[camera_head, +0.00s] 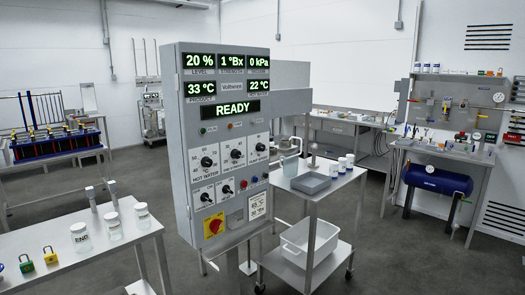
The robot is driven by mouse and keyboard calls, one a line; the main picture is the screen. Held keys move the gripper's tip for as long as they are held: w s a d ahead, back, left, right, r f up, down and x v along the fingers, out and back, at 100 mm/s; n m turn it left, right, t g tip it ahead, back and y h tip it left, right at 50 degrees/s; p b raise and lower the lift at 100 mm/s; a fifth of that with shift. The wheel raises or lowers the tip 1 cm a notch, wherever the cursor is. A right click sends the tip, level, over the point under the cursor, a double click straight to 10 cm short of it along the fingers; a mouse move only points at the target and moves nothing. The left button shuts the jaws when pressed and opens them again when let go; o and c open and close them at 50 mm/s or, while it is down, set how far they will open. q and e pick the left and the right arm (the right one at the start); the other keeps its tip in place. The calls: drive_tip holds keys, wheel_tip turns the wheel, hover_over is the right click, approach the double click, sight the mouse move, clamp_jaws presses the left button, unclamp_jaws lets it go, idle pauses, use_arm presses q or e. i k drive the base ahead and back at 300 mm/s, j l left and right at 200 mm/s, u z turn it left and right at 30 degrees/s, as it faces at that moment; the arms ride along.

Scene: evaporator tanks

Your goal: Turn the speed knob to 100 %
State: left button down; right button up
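The grey control panel (222,150) stands upright in the middle of the view. It has a row of three black dial knobs on white scale plates: a left knob (207,162) marked hot water, a middle knob (237,154) and a right knob (260,147). The labels of the middle and right knobs are too small to read surely, so I cannot tell which is the speed knob or its exact setting. The status display (232,109) reads READY, and a level readout (199,60) shows 20 %. Neither of my grippers is in view.
Below the knobs are small black switches (227,189) and a red-and-yellow main switch (214,225). A table (110,255) with jars and padlocks stands left. A steel cart (335,185) with a grey tray stands close right. Open floor (400,255) lies front right.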

sight(260, 147)
drive_tip(key=u, duration=0.5)
drive_tip(key=i+l+u, duration=0.2)
drive_tip(key=l+u, duration=0.25)
drive_tip(key=l, duration=0.15)
drive_tip(key=i+l+u, duration=0.15)
drive_tip(key=l+u, duration=0.25)
drive_tip(key=l, duration=0.2)
drive_tip(key=l+u, duration=0.45)
drive_tip(key=l, duration=0.15)
